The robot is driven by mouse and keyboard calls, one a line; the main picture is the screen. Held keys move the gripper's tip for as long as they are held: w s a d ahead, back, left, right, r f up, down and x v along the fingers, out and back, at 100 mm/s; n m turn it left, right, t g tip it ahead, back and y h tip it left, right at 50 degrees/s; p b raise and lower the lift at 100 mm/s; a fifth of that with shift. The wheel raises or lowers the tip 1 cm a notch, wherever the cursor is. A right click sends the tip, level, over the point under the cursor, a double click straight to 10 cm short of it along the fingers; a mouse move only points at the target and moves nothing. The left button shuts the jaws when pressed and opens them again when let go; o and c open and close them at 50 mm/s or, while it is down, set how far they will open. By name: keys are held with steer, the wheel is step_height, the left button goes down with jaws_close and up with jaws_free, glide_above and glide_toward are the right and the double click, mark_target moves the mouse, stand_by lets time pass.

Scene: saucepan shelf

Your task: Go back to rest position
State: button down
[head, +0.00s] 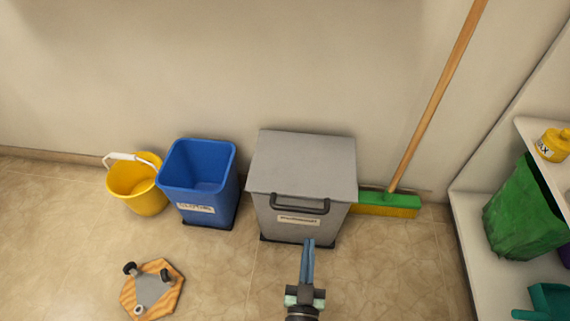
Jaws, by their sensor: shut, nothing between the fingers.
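My gripper (309,243) is in the lower middle of the head view, pointing away from me towards the wall. Its blue fingers are together and hold nothing. The fingertips overlap the lower front of a grey lidded bin (303,167) in the picture; I cannot tell whether they touch it. The bin's lid is closed and has a dark handle (300,204) at its front edge.
An open blue bin (197,170) and a yellow bucket (139,186) stand left of the grey bin. A broom (434,98) leans on the wall at right. A wooden hexagonal piece (152,288) lies on the floor. White shelves (477,262) stand at the right edge.

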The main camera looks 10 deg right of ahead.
steer(key=w+a+r+n+y, duration=0.1)
steer(key=w+a+r+y, duration=0.15)
steer(key=w+r, duration=1.05)
steer(key=w+a+r+n+y, duration=0.1)
steer(key=a+r, duration=0.1)
steer(key=r, duration=0.8)
steer(key=w+a+r+n+y, duration=0.1)
steer(key=a+r, duration=0.2)
steer(key=r, duration=0.6)
steer(key=s+a+r+t+p, duration=0.1)
steer(key=s+r+t+p, duration=0.35)
steer(key=r, duration=1.45)
steer(key=s+a+r+t+p, duration=0.15)
steer(key=s+r+p, duration=0.65)
steer(key=r, duration=1)
steer(key=s+r+t+p, duration=0.4)
steer(key=s+r+p, duration=0.3)
steer(key=r, duration=1.2)
step_height(320, 180, up, 34)
steer(key=w+p, duration=0.1)
steer(key=p, duration=3.4)
steer(key=shift+w+r+y, duration=0.15)
steer(key=shift+w+y, duration=0.05)
steer(key=shift+y, duration=0.15)
